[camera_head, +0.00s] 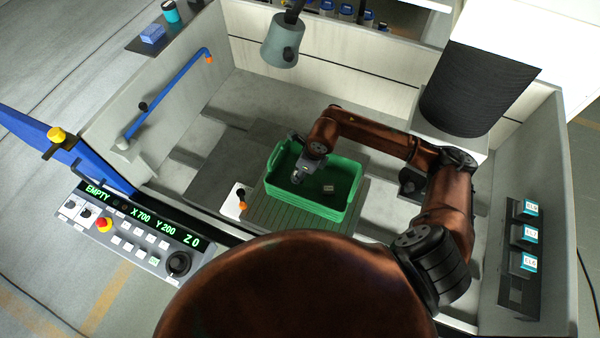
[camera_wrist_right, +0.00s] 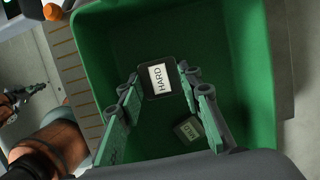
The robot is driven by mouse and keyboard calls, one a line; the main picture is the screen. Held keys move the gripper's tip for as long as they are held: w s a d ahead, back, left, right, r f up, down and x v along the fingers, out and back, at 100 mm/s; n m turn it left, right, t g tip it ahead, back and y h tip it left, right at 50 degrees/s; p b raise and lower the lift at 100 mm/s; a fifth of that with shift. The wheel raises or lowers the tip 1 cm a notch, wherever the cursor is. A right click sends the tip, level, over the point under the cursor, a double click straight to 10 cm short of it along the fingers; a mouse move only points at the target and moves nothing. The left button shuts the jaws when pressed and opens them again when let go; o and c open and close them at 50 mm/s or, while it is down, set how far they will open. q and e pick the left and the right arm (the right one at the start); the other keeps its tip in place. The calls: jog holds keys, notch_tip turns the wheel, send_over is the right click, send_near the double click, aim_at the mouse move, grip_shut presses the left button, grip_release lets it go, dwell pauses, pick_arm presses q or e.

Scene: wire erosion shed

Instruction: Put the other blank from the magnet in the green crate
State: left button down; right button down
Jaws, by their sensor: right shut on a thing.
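The green crate (camera_head: 322,212) stands in the middle of the machine basin. My right gripper (camera_head: 298,176) reaches into its left part. In the right wrist view, the gripper (camera_wrist_right: 162,88) is shut on a dark blank labelled HARD (camera_wrist_right: 162,78), held between the fingertips over the crate (camera_wrist_right: 120,40). A second, smaller-looking labelled blank (camera_head: 328,189) lies on the crate floor; it also shows in the wrist view (camera_wrist_right: 189,129). The grooved grey plate (camera_head: 285,217), apparently the magnet, shows bare at the crate's near side. What seems my left gripper (camera_wrist_right: 28,100) shows small at the wrist view's left edge.
A white plate with an orange-knobbed lever (camera_head: 240,206) is left of the crate. A grey cylindrical head (camera_head: 283,42) hangs above the back. A control panel (camera_head: 130,232) reading EMPTY lies front left. Basin walls surround the work area; a black bellows column (camera_head: 475,90) stands back right.

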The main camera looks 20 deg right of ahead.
jog(key=w+f, duration=0.2)
jog(key=shift+d+f, duration=0.3)
jog(key=shift+d, duration=0.1)
jog(key=x, duration=0.1)
jog(key=p+x, duration=0.1)
jog(key=x, duration=0.1)
jog(key=shift+s+d+f+p, duration=0.15)
jog(key=shift+d+p, duration=0.15)
jog(key=shift+p, duration=0.1)
jog(key=shift+f, duration=0.15)
jog(key=c, duration=1.4)
grip_release()
jog(key=b+v, duration=0.2)
jog(key=v, duration=1)
jog(key=shift+s+b, duration=0.1)
jog(key=shift+b, duration=0.3)
